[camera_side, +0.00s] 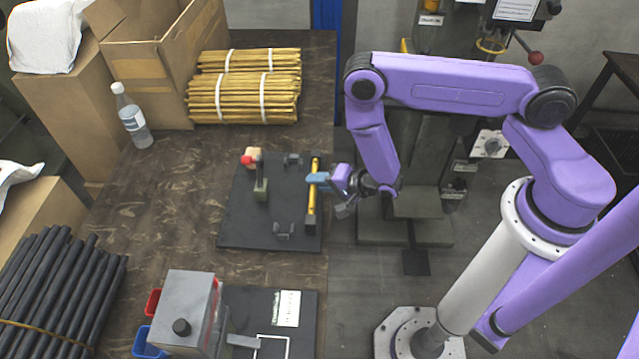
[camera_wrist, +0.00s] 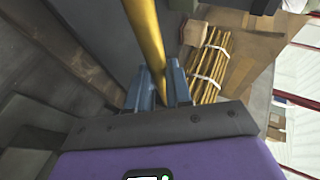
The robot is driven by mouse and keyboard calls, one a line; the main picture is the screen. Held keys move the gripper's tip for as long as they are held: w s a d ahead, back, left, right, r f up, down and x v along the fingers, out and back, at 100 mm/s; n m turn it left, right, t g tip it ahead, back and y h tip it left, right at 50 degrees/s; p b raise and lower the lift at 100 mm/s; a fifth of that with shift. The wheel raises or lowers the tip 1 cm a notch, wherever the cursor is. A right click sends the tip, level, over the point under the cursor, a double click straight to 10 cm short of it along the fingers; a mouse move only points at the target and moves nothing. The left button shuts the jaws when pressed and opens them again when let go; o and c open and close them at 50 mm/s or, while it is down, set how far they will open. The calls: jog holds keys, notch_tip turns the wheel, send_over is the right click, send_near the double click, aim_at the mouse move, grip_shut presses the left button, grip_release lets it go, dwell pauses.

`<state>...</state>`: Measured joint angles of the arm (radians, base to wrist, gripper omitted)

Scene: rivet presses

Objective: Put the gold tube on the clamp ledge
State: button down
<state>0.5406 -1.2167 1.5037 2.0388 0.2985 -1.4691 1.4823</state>
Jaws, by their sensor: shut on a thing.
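The gold tube (camera_side: 312,203) is held between the blue fingers of my gripper (camera_side: 318,180), over the right edge of a black board (camera_side: 241,222). In the wrist view the gold tube (camera_wrist: 147,35) runs from the top edge down between the fingers (camera_wrist: 160,88). On the board, two small dark brackets, one far (camera_side: 293,159) and one near (camera_side: 283,231), stand left of the tube, beside a toggle clamp (camera_side: 261,185) with a red tip. I cannot tell which part is the clamp ledge, nor whether the tube touches the board.
Bundled gold sticks (camera_side: 243,97) and a cardboard box (camera_side: 160,55) are at the back of the table, with a plastic bottle (camera_side: 132,117) at left. A grey press (camera_side: 187,305) with red and blue bins stands in front. Dark rods (camera_side: 55,290) lie front left.

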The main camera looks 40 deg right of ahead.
jog(key=shift+f, duration=0.45)
jog(key=shift+f, duration=0.1)
jog(key=c, duration=1.3)
grip_release()
